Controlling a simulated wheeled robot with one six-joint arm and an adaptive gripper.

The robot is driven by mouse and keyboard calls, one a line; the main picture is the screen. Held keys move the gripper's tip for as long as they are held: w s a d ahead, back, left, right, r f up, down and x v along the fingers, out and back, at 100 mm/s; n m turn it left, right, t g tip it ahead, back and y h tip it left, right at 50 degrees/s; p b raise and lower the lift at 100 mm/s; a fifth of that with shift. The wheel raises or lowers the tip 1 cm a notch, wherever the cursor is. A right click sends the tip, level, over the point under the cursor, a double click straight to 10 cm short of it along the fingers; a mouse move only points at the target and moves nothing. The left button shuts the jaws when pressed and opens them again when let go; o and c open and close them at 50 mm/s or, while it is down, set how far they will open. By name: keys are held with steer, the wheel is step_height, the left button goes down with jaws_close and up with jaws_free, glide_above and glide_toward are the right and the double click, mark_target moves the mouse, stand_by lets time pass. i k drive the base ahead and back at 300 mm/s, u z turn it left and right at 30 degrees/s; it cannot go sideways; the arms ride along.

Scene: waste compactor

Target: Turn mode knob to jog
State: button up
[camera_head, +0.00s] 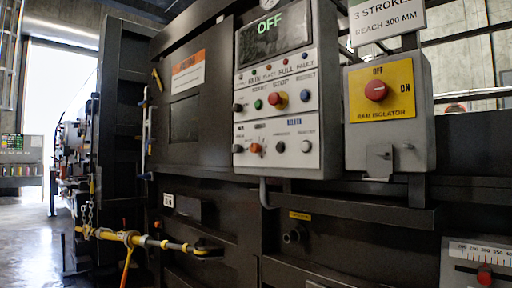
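A grey control panel (289,171) is fixed to the dark machine at the centre. Its screen (272,32) reads OFF in green. Several knobs and buttons sit below it: a black knob (238,107), a green button (258,104), a red stop button (278,99) and a blue button (305,96). The lower row has a dark knob at the left (238,148), an orange one (255,148), a black one (281,147) and a grey one (306,146). The small labels are unreadable, so I cannot tell which is the mode knob or its setting. My gripper is not in view.
A grey isolator box (415,150) with a red knob (376,91) on a yellow plate stands right of the panel. A yellow-and-black bar (150,241) juts out at lower left. A scale plate (481,253) is at lower right. Open floor (25,245) shows at far left.

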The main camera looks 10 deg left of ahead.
mark_target(236, 148)
steer(key=u, duration=0.5)
steer(key=k, duration=0.65)
steer(key=u, duration=1.15)
steer(key=i, duration=1.95)
steer(key=z, duration=0.6)
